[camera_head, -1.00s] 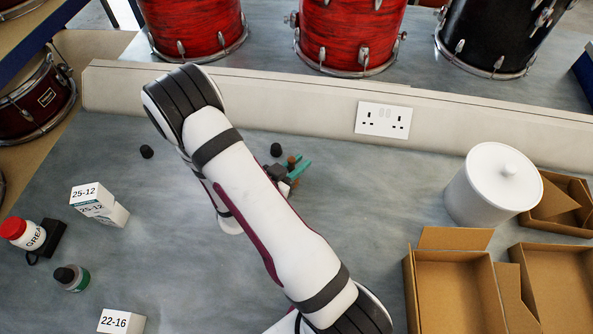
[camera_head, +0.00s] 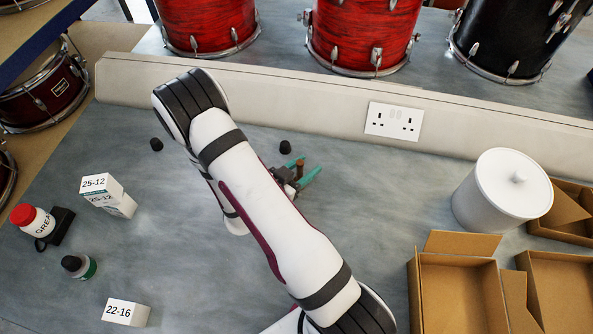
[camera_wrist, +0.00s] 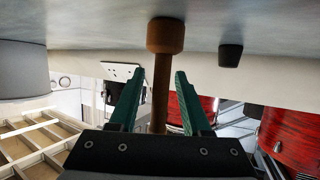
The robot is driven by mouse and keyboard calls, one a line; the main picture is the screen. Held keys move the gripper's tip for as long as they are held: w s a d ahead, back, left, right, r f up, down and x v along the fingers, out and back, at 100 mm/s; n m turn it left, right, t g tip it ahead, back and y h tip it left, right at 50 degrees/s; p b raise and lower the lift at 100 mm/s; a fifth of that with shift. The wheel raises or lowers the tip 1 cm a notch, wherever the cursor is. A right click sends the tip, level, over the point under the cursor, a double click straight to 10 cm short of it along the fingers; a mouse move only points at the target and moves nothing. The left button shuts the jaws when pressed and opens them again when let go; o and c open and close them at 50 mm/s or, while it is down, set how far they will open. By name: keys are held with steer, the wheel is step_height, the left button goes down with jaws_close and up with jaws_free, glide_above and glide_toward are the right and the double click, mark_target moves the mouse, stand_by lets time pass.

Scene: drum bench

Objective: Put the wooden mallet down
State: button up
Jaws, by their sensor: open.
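The wooden mallet (camera_wrist: 166,36) shows in the wrist view, where the bench appears at the top. Its head rests against the bench surface and its handle (camera_wrist: 159,95) stands upright from it. My gripper (camera_wrist: 160,75) is open, with one teal finger on each side of the handle and a gap to both. In the head view, a small brown part of the mallet (camera_head: 299,167) shows between the teal fingers of my gripper (camera_head: 304,170). My arm hides part of the bench around it.
A black stub (camera_head: 285,147) stands close behind the mallet, and another (camera_head: 156,144) is farther left. White boxes (camera_head: 104,190), a grease bottle (camera_head: 32,219) and a small dark bottle (camera_head: 79,266) are at left. A white canister (camera_head: 502,190) and cardboard boxes (camera_head: 458,300) are at right.

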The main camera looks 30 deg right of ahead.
steer(key=a+r+y, duration=0.1)
steer(key=a, duration=0.3)
steer(key=a+r+y, duration=0.1)
steer(key=a, duration=0.3)
steer(key=a+r+y, duration=0.1)
steer(key=a, duration=0.3)
steer(key=shift+a+r+t, duration=0.2)
steer(key=shift+r+t, duration=0.15)
steer(key=shift+t, duration=0.05)
steer(key=w+a+r+n+y, duration=0.1)
steer(key=a+r+n+y, duration=0.1)
steer(key=a+r+y, duration=0.4)
steer(key=a+r+n+y, duration=0.35)
steer(key=a+y, duration=0.25)
steer(key=a, duration=0.2)
steer(key=s+d+r+n+g, duration=0.1)
steer(key=s+d+r+g, duration=0.1)
steer(key=s, duration=0.8)
steer(key=s+d+r+n+g, duration=0.2)
steer(key=s+d+r+g, duration=0.1)
steer(key=s, duration=0.7)
steer(key=shift+s+d+r, duration=0.15)
steer(key=shift+d+r, duration=0.2)
steer(key=shift+d, duration=0.4)
